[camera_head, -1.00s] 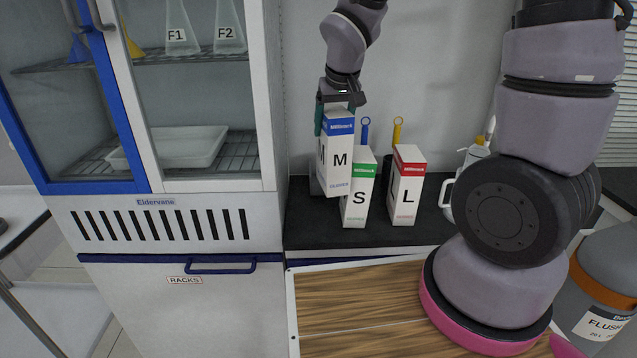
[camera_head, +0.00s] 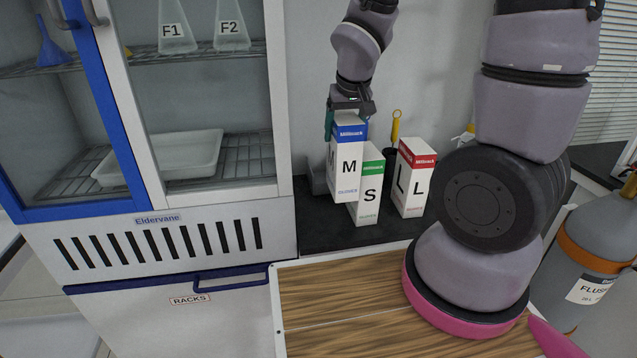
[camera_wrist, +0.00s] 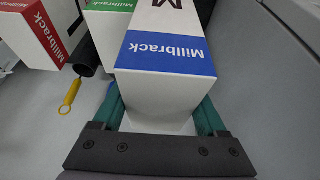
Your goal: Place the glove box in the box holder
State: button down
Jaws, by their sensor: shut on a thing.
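The white glove box marked M with a blue band (camera_head: 349,160) is held upright in my gripper (camera_head: 350,104), at the left of the other boxes. In the wrist view the M box (camera_wrist: 165,55) sits between the two green fingers of my gripper (camera_wrist: 158,112). The white S box with a green band (camera_head: 369,190) and the L box with a red band (camera_head: 413,180) stand on the dark counter. A grey upright piece (camera_head: 316,176), perhaps the box holder, shows partly behind the M box; the rest is hidden.
A glass-front cabinet (camera_head: 160,222) stands close on the left. A dark cup with a yellow-handled tool (camera_head: 396,124) is behind the boxes. The dark counter (camera_head: 325,236) is bare in front. A grey flush bottle (camera_head: 590,260) is at right.

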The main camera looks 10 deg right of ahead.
jog(key=w, duration=1.9)
notch_tip(320, 180, down, 7)
jog(key=shift+w+a, duration=0.2)
jog(key=shift+a, duration=0.25)
jog(key=shift+f, duration=0.2)
jog(key=shift+f, duration=0.5)
grip_release()
